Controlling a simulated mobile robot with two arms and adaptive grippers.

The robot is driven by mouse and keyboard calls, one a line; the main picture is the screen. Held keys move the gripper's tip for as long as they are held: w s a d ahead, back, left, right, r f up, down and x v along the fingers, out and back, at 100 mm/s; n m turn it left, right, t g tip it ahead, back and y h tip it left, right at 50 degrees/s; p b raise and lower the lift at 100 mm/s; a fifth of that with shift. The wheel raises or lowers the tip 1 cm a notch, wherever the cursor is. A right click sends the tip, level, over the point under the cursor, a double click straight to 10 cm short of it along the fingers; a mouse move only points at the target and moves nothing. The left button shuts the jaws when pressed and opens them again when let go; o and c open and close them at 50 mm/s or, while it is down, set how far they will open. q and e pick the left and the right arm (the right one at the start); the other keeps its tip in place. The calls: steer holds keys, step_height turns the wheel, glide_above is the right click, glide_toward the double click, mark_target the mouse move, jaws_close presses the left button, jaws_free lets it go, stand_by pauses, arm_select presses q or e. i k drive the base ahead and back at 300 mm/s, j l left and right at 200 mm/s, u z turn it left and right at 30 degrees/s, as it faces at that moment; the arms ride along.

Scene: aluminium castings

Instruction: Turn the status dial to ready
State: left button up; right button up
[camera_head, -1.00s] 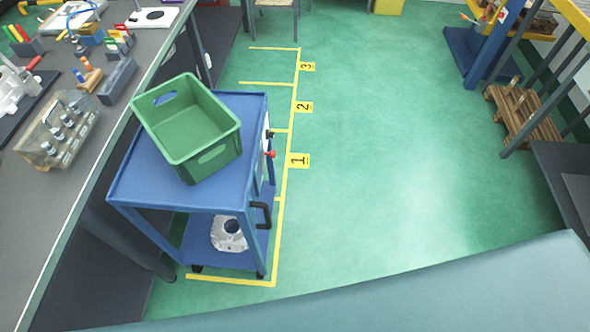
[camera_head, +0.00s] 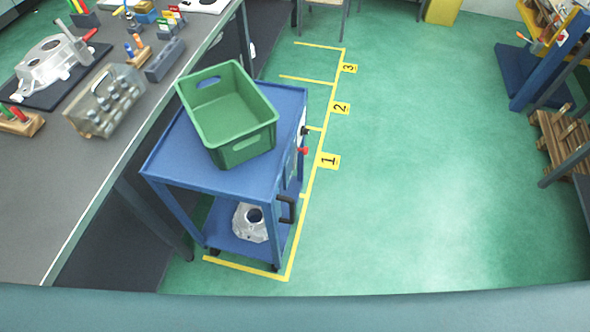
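A blue cart (camera_head: 165,172) stands on the green floor beside the workbench. On its right side are a small black knob (camera_head: 305,131), a red knob (camera_head: 303,150) and a pale panel seen edge-on. I cannot tell which of these, if any, is the status dial, and no dial setting is readable. Neither of my grippers is in view.
A green crate (camera_head: 245,153) sits tilted across the cart's top, and a metal casting (camera_head: 250,222) lies on its lower shelf. A workbench (camera_head: 50,200) with parts fills the left. Yellow numbered bays mark the floor. The floor to the right is clear up to a wooden pallet (camera_head: 560,140).

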mark_target(305, 131)
steer(key=l, duration=0.25)
steer(key=i+l+z, duration=0.1)
steer(key=z, duration=0.9)
steer(key=i+z, duration=0.1)
steer(key=i, duration=1.8)
